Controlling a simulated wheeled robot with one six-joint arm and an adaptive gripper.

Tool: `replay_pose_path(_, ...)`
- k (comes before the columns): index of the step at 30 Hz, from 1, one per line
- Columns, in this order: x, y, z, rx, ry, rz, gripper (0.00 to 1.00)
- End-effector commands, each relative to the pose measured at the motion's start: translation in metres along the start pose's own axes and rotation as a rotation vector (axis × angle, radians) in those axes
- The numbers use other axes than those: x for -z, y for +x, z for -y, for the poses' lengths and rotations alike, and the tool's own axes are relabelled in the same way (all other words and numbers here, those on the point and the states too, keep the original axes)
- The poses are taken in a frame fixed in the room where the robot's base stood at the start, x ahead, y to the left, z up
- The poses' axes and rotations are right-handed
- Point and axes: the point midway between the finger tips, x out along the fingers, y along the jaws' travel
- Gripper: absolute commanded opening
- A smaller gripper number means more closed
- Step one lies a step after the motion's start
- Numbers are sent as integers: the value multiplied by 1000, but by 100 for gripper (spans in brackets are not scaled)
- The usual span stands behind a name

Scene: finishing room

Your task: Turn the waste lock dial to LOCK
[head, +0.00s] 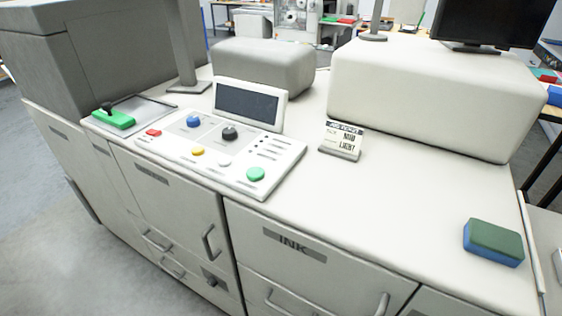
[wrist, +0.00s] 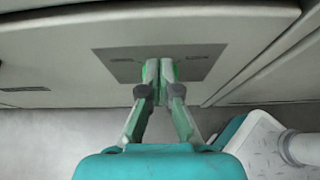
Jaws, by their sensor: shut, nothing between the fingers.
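In the head view a small dark dial (head: 211,281) sits on a grey plate low on the machine's front, below a cabinet door. I cannot read its labels or setting there. In the wrist view my gripper (wrist: 166,68) is shut and empty, its fingertips in front of a grey plate (wrist: 105,55) with a small label at each side. My gripper does not show in the head view.
Door handles (head: 208,242) stick out near the dial. The INK drawer (head: 345,272) is to its right. On top are a control panel (head: 265,150), a small sign (head: 342,141) and a green-and-blue sponge (head: 493,243). The grey floor (head: 60,260) is clear at left.

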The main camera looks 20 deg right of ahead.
Motion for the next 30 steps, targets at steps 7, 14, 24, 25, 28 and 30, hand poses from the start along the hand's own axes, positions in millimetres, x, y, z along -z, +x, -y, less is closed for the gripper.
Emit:
replay_pose_path(7, -1, -6, -1, -4, -1, 0, 0)
replay_pose_path(14, 6, -19, -2, -7, -2, 1, 0)
replay_pose_path(24, 16, -37, -2, -7, 0, 1, 0)
replay_pose_path(25, 17, -38, -2, -7, 0, 0, 0)
replay_pose_path(28, 19, -43, -2, -7, 0, 0, 0)
replay_pose_path(30, 21, -46, -2, -7, -1, 0, 0)
